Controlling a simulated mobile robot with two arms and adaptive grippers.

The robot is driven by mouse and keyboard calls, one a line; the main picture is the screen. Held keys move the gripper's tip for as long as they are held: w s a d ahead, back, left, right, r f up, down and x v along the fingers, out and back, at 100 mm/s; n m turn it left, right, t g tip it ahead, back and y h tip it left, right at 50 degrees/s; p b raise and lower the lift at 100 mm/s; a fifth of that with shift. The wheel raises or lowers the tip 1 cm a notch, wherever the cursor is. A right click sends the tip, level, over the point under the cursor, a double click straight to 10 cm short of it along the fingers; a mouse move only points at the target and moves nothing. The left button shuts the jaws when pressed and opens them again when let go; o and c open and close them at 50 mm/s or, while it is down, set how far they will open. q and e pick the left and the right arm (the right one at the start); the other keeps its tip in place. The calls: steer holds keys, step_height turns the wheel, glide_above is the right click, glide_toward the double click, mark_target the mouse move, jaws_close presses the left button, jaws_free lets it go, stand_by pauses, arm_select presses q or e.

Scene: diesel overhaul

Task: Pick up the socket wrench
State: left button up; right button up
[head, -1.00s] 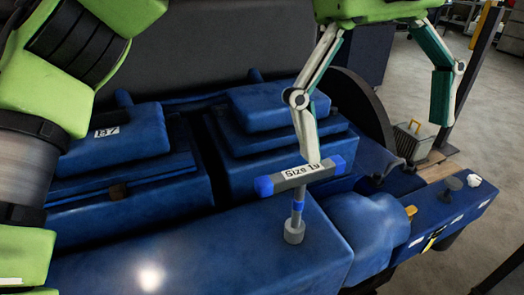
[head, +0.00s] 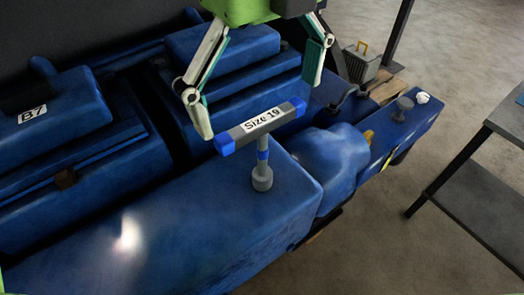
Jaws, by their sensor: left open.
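The socket wrench (head: 262,161) stands upright on the flat top of the blue engine block (head: 190,220) in the head view. It has a grey T-handle with blue ends, a "Size 19" label and a round grey socket at its foot. My left gripper (head: 258,108) is open above and just behind the handle. One finger is by the handle's left end and the other is beyond its right end. Nothing is held, and I cannot tell whether a finger touches the handle. My right gripper is not in view.
Raised blue engine covers, one marked "B7" (head: 33,113), rise at the left and behind. A grey box with a yellow handle (head: 360,62) stands at the back right. A dark table (head: 490,185) is at the right edge. The floor between is clear.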

mark_target(262, 119)
arm_select(q)
steer(key=f, duration=0.1)
steer(key=f+p, duration=0.1)
steer(key=f, duration=0.1)
steer(key=shift+s+f+p, duration=0.2)
steer(key=shift+s+p, duration=0.1)
steer(key=shift+p, duration=0.05)
steer(key=shift+f, duration=0.65)
steer(key=c, duration=1.4)
steer(key=shift+r, duration=0.1)
